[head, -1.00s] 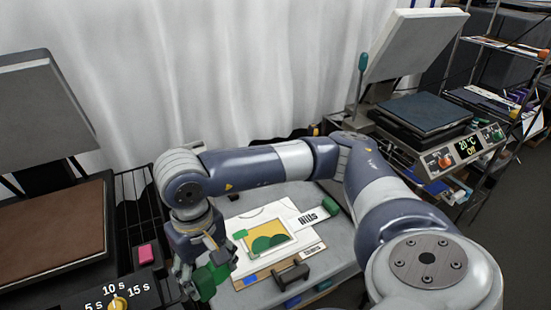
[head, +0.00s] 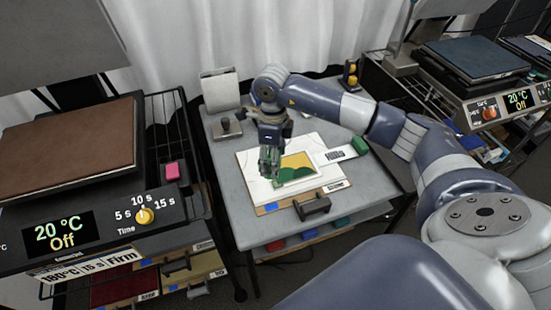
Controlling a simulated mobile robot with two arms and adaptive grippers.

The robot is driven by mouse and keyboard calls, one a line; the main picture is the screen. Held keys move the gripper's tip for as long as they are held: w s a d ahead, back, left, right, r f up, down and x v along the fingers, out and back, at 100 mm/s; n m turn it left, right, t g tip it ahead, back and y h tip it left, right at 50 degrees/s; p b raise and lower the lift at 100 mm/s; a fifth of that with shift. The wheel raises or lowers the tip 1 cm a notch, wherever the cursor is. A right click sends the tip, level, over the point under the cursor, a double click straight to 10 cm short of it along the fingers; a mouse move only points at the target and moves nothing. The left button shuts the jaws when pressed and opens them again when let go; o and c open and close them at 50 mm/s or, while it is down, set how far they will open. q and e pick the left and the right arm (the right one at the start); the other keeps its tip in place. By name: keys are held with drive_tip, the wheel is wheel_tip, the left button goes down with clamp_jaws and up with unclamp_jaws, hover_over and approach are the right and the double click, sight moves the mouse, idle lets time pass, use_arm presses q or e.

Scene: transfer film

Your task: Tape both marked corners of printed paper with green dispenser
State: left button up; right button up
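The printed paper (head: 298,162), a yellow and green hill picture, lies on a white sheet (head: 256,187) on the small grey table. My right gripper (head: 269,172) points down at the picture's left edge. It appears shut around the green dispenser (head: 269,158), which is mostly hidden by the fingers. Contact with the paper cannot be told. The gripper hides the picture's upper left corner. The corner marks are too small to make out. My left gripper is out of view.
A green block (head: 360,145) sits by the white "Hills" card (head: 335,154). A black handle (head: 312,207) stands at the front. A heat press (head: 70,150) is at left, with a pink block (head: 172,171); another press (head: 475,58) stands at right.

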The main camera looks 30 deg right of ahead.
drive_tip(key=shift+w+d+f+m, duration=0.15)
drive_tip(key=shift+d+f+m, duration=0.3)
drive_tip(key=shift+m, duration=0.25)
drive_tip(key=shift+f, duration=0.1)
drive_tip(key=shift+f+b, duration=0.45)
drive_tip(key=shift+f, duration=0.1)
drive_tip(key=shift+f+b, duration=1.4)
drive_tip(key=shift+f, duration=0.9)
drive_tip(key=shift+f+b, duration=0.55)
drive_tip(key=shift+f, duration=0.05)
drive_tip(key=shift+r, duration=0.15)
drive_tip(key=shift+r+p, duration=2.25)
drive_tip(key=shift+r, duration=1.2)
